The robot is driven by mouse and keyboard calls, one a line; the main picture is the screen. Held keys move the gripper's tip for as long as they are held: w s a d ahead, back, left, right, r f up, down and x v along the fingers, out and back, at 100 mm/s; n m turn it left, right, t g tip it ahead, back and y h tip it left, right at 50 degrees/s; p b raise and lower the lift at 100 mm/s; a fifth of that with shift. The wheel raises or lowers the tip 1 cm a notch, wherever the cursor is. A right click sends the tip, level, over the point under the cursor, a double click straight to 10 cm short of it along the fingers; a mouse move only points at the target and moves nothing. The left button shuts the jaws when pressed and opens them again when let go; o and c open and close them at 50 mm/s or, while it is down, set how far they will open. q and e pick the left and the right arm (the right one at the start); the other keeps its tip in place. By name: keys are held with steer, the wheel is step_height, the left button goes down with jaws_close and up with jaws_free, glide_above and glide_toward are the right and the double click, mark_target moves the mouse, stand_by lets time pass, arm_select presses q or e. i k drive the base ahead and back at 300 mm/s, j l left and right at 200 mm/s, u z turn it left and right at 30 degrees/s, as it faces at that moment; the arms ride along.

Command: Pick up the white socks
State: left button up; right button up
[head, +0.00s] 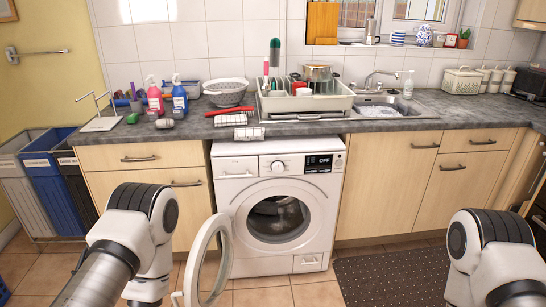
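I cannot pick out the white socks with certainty. A small white folded cloth (230,120) lies on the counter above the washing machine, and a pale striped cloth (249,133) hangs at the counter's front edge beside it. I cannot tell whether either is a sock. The white washing machine (252,170) stands under the counter with its round door (224,247) swung open to the left. The drum (278,219) is dark, and its contents cannot be made out. Links of both my arms show at the lower left and lower right, but neither gripper is in view.
The grey counter (390,123) holds a dish rack (306,103), a bowl (226,92), red and blue spray bottles and a soapy sink (386,106). Several bins (52,180) stand at the left. A dark dotted mat (395,280) lies on the tiled floor.

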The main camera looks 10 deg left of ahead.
mark_target(164, 124)
steer(key=i+j+z, duration=0.2)
steer(key=j, duration=0.5)
steer(key=i+j+z, duration=0.2)
steer(key=j, duration=0.5)
steer(key=i+j+z, duration=0.25)
steer(key=j, duration=0.55)
steer(key=i+j+z, duration=0.2)
steer(key=j, duration=0.55)
steer(key=j+z, duration=0.2)
steer(key=j, duration=0.6)
steer(key=u, duration=0.35)
steer(key=k+u, duration=0.15)
steer(key=u, duration=0.5)
steer(key=k+j, duration=0.05)
